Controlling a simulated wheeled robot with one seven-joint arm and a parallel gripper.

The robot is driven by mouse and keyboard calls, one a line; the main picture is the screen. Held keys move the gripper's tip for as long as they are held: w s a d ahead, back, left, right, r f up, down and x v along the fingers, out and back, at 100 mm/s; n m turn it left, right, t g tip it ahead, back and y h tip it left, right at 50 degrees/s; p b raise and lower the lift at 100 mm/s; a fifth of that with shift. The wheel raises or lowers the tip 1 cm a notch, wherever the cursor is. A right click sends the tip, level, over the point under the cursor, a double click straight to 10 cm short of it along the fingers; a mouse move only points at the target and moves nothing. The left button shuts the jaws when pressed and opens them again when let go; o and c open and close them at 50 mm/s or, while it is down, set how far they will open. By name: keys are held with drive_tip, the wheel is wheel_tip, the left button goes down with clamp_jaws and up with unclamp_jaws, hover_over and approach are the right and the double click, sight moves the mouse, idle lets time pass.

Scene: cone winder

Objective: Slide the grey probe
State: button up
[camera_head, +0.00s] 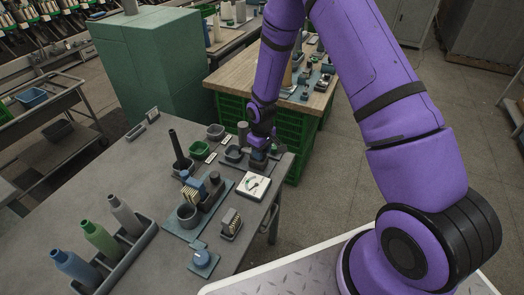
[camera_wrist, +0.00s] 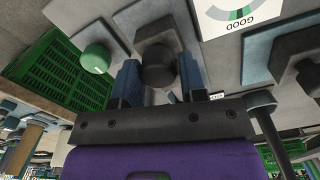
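A dark grey round knob (camera_wrist: 158,66) on a grey block, which looks like the grey probe, sits between the fingers of my gripper (camera_wrist: 160,80) in the wrist view. One blue fingertip is on each side of it, very close. I cannot tell whether they touch it. In the head view my gripper (camera_head: 262,152) is low at the table's far right corner, just behind a white gauge card (camera_head: 253,186), and hides the probe. In the wrist view the card (camera_wrist: 238,14) reads GOOD, and a green knob (camera_wrist: 95,58) stands left of the probe.
A green cabinet (camera_head: 150,65) and wooden bench (camera_head: 235,82) stand behind.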

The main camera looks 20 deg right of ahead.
drive_tip(key=shift+s+d, duration=1.05)
drive_tip(key=shift+d, duration=0.3)
clamp_jaws()
drive_tip(key=o, duration=1.1)
unclamp_jaws()
drive_tip(key=shift+d, duration=0.1)
drive_tip(key=shift+c, duration=0.2)
drive_tip(key=shift+r, duration=0.55)
wheel_tip(320, 180, up, 10)
drive_tip(key=shift+f, duration=0.1)
